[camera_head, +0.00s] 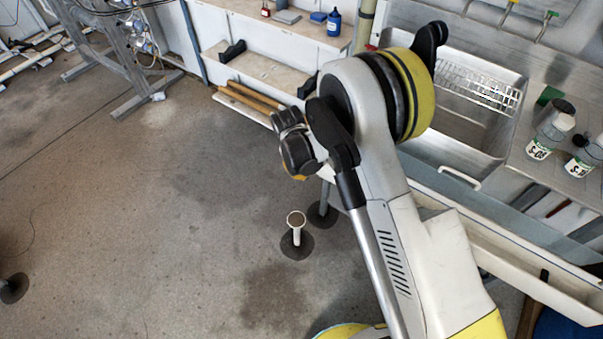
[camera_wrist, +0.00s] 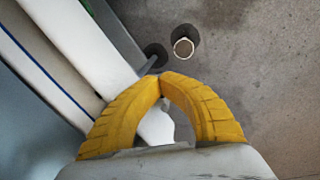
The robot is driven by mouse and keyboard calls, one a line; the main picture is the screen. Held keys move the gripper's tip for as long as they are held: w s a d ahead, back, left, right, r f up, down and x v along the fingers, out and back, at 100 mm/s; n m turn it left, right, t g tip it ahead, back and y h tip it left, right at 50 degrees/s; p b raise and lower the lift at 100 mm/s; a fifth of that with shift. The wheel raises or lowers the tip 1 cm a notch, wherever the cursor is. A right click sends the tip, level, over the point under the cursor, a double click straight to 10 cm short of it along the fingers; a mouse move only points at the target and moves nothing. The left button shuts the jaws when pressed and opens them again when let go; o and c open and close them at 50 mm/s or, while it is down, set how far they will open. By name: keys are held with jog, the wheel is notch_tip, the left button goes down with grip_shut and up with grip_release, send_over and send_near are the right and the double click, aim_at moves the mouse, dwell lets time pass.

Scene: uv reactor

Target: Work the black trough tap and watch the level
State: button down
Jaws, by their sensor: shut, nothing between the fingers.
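My gripper (camera_wrist: 163,78) shows in the wrist view as two yellow ribbed fingers, shut with their tips together. A white shape shows through the gap behind the tips; I cannot tell what it is. A long pale trough-like channel (camera_head: 462,226) runs along the front of the bench at the right of the head view, partly hidden by my arm. Pale long edges (camera_wrist: 82,32) also run down the left of the wrist view, beside my fingers. I cannot make out the black tap or any water level for certain in either view.
A steel sink (camera_head: 455,155) with a wire rack (camera_head: 480,85) lies behind my arm. Labelled bottles (camera_head: 540,148) stand at its right. A short white upright pipe (camera_head: 296,220) rises from the floor; its open top shows in the wrist view (camera_wrist: 183,47). Shelves (camera_head: 270,75) stand behind.

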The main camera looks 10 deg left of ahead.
jog(key=shift+w+d+n, duration=0.2)
jog(key=shift+n, duration=0.6)
jog(key=shift+w+d+n, duration=0.15)
jog(key=shift+w+n, duration=0.05)
jog(key=shift+n, duration=0.6)
jog(key=shift+y, duration=0.3)
